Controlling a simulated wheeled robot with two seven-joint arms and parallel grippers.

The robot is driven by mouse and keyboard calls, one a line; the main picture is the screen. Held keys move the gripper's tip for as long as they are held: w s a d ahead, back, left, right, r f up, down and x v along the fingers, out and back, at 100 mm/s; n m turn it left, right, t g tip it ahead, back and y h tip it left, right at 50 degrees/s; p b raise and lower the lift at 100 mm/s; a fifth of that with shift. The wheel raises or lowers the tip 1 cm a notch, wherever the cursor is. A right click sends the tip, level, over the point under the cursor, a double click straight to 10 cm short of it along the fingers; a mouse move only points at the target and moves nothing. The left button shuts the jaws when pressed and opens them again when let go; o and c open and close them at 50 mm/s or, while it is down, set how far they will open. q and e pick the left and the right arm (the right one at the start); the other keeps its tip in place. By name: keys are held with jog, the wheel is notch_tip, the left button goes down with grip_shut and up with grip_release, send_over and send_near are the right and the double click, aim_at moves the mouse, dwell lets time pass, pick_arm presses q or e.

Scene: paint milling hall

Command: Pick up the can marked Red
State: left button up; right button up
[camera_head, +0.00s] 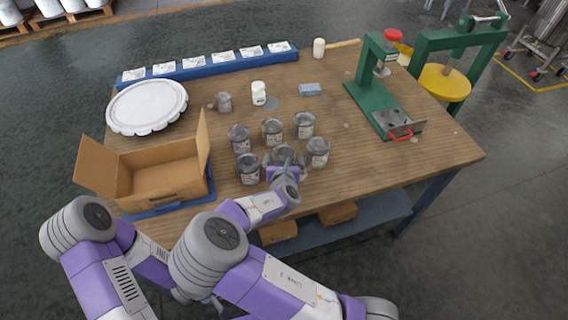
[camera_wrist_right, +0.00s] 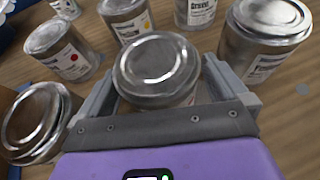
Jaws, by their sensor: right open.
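Several grey metal cans with pale labels stand in two rows on the wooden table. The back middle can (camera_head: 272,131) shows a yellow dot in the wrist view. The front left can (camera_head: 248,169) and front right can (camera_head: 318,151) stand beside the gripper. I cannot read the word Red.
An open cardboard box (camera_head: 160,180) stands left of the cans. A green press (camera_head: 373,85) stands right; table between is clear.

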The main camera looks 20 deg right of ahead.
jog(key=shift+w+d+f, duration=0.1)
jog(key=shift+w, duration=0.2)
jog(key=c, duration=1.2)
